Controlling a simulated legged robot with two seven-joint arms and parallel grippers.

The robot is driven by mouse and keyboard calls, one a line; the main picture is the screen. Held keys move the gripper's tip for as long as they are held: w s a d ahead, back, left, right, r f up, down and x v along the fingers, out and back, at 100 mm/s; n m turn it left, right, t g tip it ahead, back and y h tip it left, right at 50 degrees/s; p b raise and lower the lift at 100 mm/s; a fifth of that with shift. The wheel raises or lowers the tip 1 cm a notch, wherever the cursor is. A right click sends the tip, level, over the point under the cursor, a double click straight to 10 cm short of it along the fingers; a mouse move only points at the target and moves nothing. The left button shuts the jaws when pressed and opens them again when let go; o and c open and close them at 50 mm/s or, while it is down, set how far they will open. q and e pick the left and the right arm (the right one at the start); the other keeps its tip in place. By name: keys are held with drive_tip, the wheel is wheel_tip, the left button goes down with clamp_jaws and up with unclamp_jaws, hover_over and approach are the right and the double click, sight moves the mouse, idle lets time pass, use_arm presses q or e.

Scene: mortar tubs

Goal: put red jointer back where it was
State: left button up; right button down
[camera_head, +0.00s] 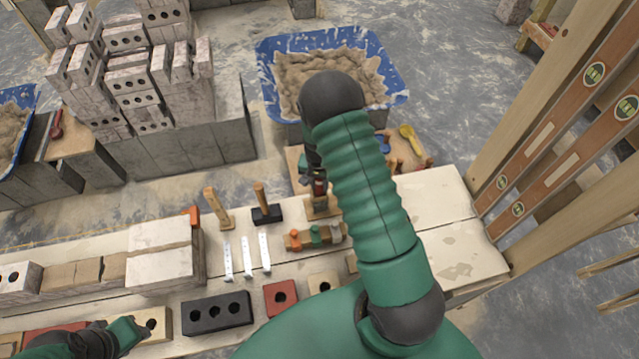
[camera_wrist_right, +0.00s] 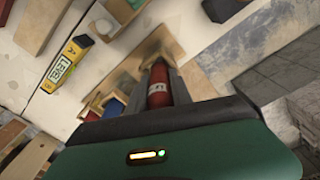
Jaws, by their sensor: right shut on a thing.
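The red jointer (camera_wrist_right: 158,88) shows as a red handle between the two fingers of my right gripper (camera_wrist_right: 160,76) in the right wrist view. That gripper is shut on it. In the head view my right gripper (camera_head: 317,184) is beyond my green forearm, above a small wooden block (camera_head: 322,208); the forearm hides part of it. In the wrist view a wooden holder with a blue piece (camera_wrist_right: 112,108) and another reddish piece lies beside the jointer. Whether the jointer touches the wood is unclear. My left gripper (camera_head: 135,335) is low at the left, by a tan brick; its jaws are unclear.
A blue mortar tub (camera_head: 388,62) stands behind my right arm. Brick stacks (camera_head: 135,80) stand at back left. Spirit levels lean right.

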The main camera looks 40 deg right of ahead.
drive_tip(key=shift+s+a+f, duration=0.2)
drive_tip(key=shift+a+f, duration=0.1)
drive_tip(key=c, duration=1.4)
unclamp_jaws()
drive_tip(key=o, duration=0.3)
drive_tip(key=shift+w+d+f, duration=0.15)
drive_tip(key=shift+w+d, duration=0.05)
drive_tip(key=shift+w, duration=0.1)
drive_tip(key=shift+o, duration=0.2)
drive_tip(key=shift+s, duration=0.1)
